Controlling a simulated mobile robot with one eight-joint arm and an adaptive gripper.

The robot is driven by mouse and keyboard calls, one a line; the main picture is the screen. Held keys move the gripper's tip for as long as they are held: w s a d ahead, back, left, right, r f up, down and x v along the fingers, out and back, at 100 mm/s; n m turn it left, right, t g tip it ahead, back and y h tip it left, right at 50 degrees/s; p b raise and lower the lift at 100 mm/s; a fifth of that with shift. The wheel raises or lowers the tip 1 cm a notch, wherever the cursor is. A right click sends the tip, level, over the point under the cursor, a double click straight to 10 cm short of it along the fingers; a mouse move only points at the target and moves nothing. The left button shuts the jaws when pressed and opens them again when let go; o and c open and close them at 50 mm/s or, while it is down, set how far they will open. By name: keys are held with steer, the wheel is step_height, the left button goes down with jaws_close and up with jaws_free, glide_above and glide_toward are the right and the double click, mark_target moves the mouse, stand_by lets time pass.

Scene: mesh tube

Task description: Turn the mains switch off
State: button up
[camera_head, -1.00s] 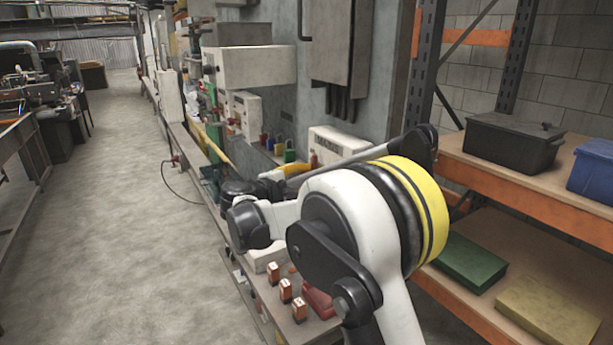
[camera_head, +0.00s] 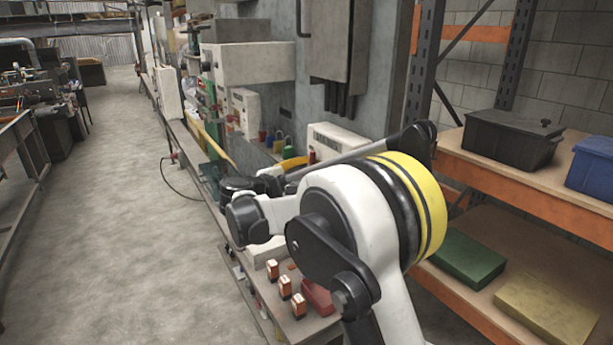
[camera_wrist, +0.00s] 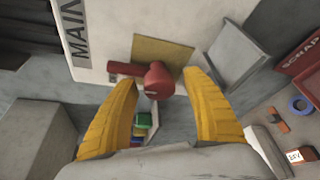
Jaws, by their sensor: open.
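The mains switch is a red rotary handle (camera_wrist: 155,78) on a yellow plate (camera_wrist: 175,52), fixed to a white box (camera_wrist: 115,28) with lettering that begins "MAIN". Its lever points left in the wrist view. My gripper (camera_wrist: 160,80) is open, with one yellow finger on each side of the handle's round end. I cannot tell whether either finger touches it. In the head view, the white box (camera_head: 338,140) is partly behind my arm, and a small red part (camera_head: 311,155) shows at its left edge. A yellow finger (camera_head: 291,164) is just visible there.
A grey flat box (camera_wrist: 238,52) is right of the switch in the wrist view. Coloured padlocks (camera_head: 281,140) hang left of the white box in the head view. A bench (camera_head: 315,325) with orange blocks lies below my arm, and shelving (camera_head: 530,200) stands right.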

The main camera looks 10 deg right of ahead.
steer(key=v, duration=1.2)
steer(key=s+d+f+m+g+y+b, duration=0.1)
steer(key=s+d+f+m+y, duration=0.1)
steer(key=s+d, duration=0.45)
steer(key=s+d+f+m+g+y+b, duration=0.1)
steer(key=s+d+f+m+g+y, duration=0.15)
steer(key=s+d, duration=0.35)
steer(key=s+a+f+m+y+b, duration=0.1)
steer(key=s+f+m+y, duration=0.3)
steer(key=s, duration=0.7)
steer(key=s+a+f+m+y+b, duration=0.2)
steer(key=s+f+m+y, duration=0.2)
steer(key=s+f, duration=0.3)
steer(key=s+t, duration=0.1)
steer(key=s, duration=0.3)
steer(key=shift+s+a+f, duration=0.15)
steer(key=shift+s+a, duration=0.05)
steer(key=shift+s, duration=0.05)
